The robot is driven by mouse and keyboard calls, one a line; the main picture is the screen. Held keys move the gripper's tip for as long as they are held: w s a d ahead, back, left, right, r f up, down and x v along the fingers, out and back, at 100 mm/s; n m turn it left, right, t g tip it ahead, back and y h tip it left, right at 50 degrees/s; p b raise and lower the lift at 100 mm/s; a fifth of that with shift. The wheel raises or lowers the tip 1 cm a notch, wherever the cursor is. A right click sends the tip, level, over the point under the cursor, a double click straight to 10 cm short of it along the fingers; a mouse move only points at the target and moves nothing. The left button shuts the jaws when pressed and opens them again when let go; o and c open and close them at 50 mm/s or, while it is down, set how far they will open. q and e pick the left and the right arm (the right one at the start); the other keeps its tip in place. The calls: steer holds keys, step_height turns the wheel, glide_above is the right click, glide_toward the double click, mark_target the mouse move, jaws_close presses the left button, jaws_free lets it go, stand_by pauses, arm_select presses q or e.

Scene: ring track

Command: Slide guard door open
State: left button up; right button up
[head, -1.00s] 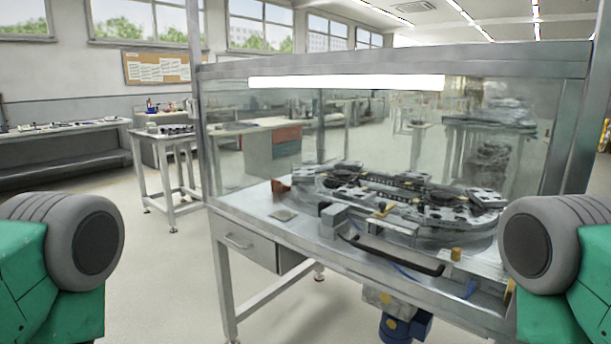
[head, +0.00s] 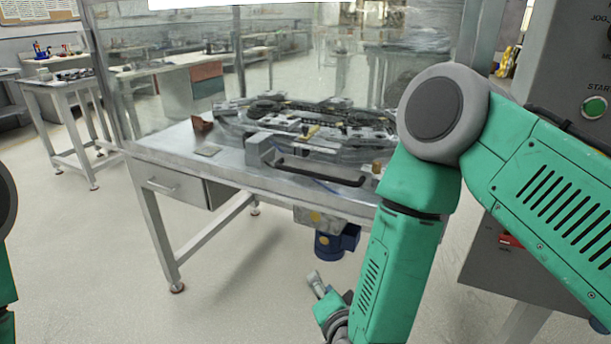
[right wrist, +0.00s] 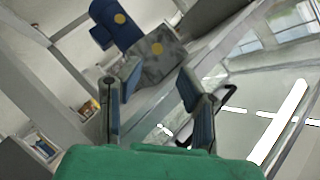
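The guard door is a clear panel (head: 285,60) on the front of the machine enclosure, with a black bar handle (head: 320,174) low along the front. The handle seems to lie in front of the ring track (head: 310,120). My right gripper (head: 317,284) is low, below the table's front edge and apart from the handle, partly hidden by my forearm. In the right wrist view its two fingers (right wrist: 148,88) are spread with nothing between them; a dark curved bar, likely the handle (right wrist: 229,96), shows beyond the right finger. My left gripper is not in view.
The steel table (head: 165,157) carries the track and has a drawer (head: 165,187). A blue motor (head: 335,243) hangs beneath it. A grey control cabinet (head: 540,60) stands at right, close to my right arm. The floor at front left is clear.

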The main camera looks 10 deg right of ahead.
mark_target(311, 174)
steer(key=w+a+r+m+t+h, duration=0.1)
steer(key=w+r+m+t+h, duration=0.15)
steer(key=r+m, duration=0.35)
steer(key=w+a+r+m+t+h, duration=0.1)
steer(key=w+r+m+t+h, duration=0.2)
steer(key=r, duration=0.5)
steer(key=shift+g, duration=0.25)
steer(key=x, duration=0.4)
steer(key=b+x, duration=0.1)
steer(key=x, duration=0.3)
steer(key=b+x, duration=0.1)
steer(key=x, duration=0.3)
steer(key=shift+w+d, duration=0.2)
steer(key=shift+d, duration=0.15)
jaws_close()
